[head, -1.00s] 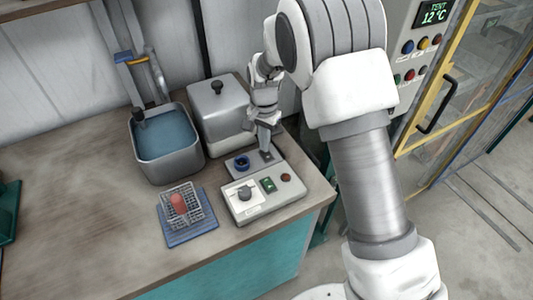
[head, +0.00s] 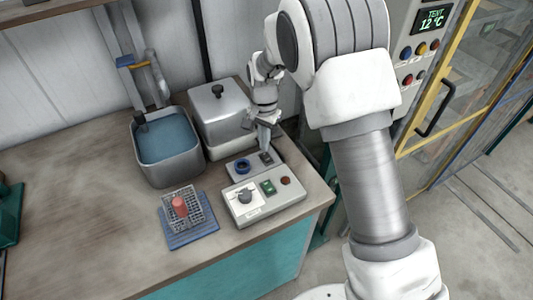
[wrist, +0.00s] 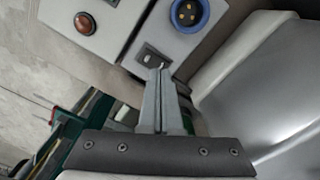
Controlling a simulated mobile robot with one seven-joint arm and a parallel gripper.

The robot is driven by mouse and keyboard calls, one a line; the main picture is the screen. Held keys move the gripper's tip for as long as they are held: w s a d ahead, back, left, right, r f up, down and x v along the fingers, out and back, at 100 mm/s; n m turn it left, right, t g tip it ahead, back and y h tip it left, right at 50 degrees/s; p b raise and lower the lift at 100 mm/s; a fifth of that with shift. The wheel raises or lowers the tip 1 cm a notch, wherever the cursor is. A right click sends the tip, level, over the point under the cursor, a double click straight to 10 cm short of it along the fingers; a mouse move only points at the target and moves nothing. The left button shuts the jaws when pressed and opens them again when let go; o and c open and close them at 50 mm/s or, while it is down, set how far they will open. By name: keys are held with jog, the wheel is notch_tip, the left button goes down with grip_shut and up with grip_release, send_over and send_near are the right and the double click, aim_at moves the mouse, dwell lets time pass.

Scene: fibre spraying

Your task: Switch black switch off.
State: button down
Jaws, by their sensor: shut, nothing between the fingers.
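The black switch (wrist: 148,57) is a small dark rocker on a grey panel (wrist: 165,40), beside a round blue socket (wrist: 189,13). In the head view the switch (head: 266,158) sits on the rear panel, right of the blue socket (head: 243,166). My gripper (wrist: 161,70) is shut and empty. Its fingertips are right at the switch's near edge in the wrist view; whether they touch it I cannot tell. In the head view my gripper (head: 265,148) points down over the switch and partly hides it. The rocker's position is too small to tell.
A control box (head: 262,204) with a knob, green switch and red button stands in front. A lidded metal container (head: 220,108) is close behind the gripper. A water basin (head: 167,150) and a wire basket (head: 183,208) on a blue mat stand left.

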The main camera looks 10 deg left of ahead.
aim_at(264, 154)
jog(key=shift+r+p, duration=1.25)
jog(key=shift+r, duration=1)
jog(key=s+d+r+n+t+y, duration=0.1)
jog(key=s+d+r, duration=0.3)
jog(key=d+r, duration=0.4)
jog(key=s+d+r+n+t, duration=0.1)
jog(key=s+d+r, duration=0.3)
jog(key=r, duration=0.6)
jog(key=s+d+r+n+t, duration=0.1)
jog(key=s+d+r, duration=0.1)
jog(key=s+d, duration=0.4)
jog(key=s+d+r+n+t+h, duration=0.1)
jog(key=s+d+r+t, duration=0.1)
jog(key=s+d, duration=0.4)
jog(key=s, duration=0.5)
jog(key=shift+r+n+t, duration=0.3)
